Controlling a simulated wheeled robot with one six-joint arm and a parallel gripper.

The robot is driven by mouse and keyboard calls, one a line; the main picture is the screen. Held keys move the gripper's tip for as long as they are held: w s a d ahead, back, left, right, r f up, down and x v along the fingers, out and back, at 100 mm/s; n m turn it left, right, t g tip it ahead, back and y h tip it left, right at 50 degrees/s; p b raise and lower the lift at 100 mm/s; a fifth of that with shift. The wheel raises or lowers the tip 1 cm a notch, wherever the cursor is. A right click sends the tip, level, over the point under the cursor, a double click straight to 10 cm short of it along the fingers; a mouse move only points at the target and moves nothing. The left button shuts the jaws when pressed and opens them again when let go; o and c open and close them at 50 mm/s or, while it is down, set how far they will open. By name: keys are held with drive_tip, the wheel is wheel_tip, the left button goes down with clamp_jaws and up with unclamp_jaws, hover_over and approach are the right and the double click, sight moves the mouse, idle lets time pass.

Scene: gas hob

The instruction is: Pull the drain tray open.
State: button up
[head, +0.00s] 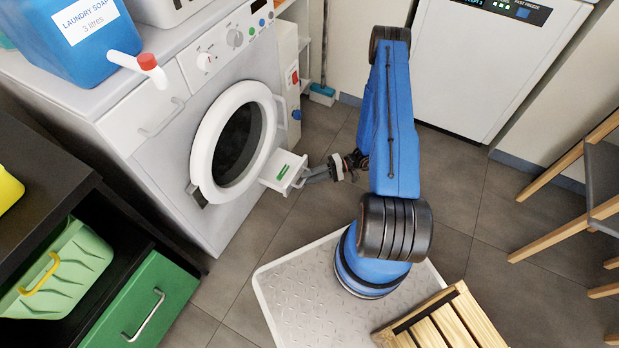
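The drain tray (281,168) looks like a small white box with a green label on top. It sticks out low, to the right of the washing machine's round door, in front of the narrow white unit (288,75) with a red switch and blue knob. A light handle (293,182) is on its front end. My gripper (304,178) is at this handle, reaching in from the right. The fingers are small and partly hidden at the handle, so I cannot tell whether they are closed around it.
The washing machine (187,146) stands left, with a blue soap container (80,45) on top. A dark cabinet with a green drawer (145,305) is at lower left. A slatted wooden crate (445,322) and a chair (590,180) are right. Tiled floor (470,215) is open between.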

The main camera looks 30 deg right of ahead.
drive_tip(key=s+d+r, duration=0.2)
drive_tip(key=d, duration=1.5)
drive_tip(key=shift+s+r, duration=0.2)
drive_tip(key=shift+s, duration=0.05)
drive_tip(key=w+a+r+n+g+h, duration=0.1)
drive_tip(key=a+r+n+g+h, duration=0.2)
drive_tip(key=r, duration=1.5)
drive_tip(key=w+a+r+g+h, duration=0.2)
drive_tip(key=a+r+h, duration=0.3)
drive_tip(key=r, duration=1.3)
drive_tip(key=s+a+r+t+h, duration=0.1)
drive_tip(key=s+a+r+h, duration=0.15)
drive_tip(key=r, duration=0.25)
drive_tip(key=s+a+r+h, duration=0.1)
drive_tip(key=s+a+r, duration=0.25)
drive_tip(key=r, duration=0.25)
drive_tip(key=s+a+r+t+h, duration=0.1)
drive_tip(key=s+a+r+h, duration=0.15)
drive_tip(key=s+r, duration=0.2)
drive_tip(key=s+a+r+t+h, duration=0.2)
drive_tip(key=s+r+t, duration=0.3)
drive_tip(key=s+r, duration=0.3)
drive_tip(key=shift+s+a+t, duration=0.3)
drive_tip(key=shift+s+a, duration=0.3)
drive_tip(key=shift+s, duration=1.75)
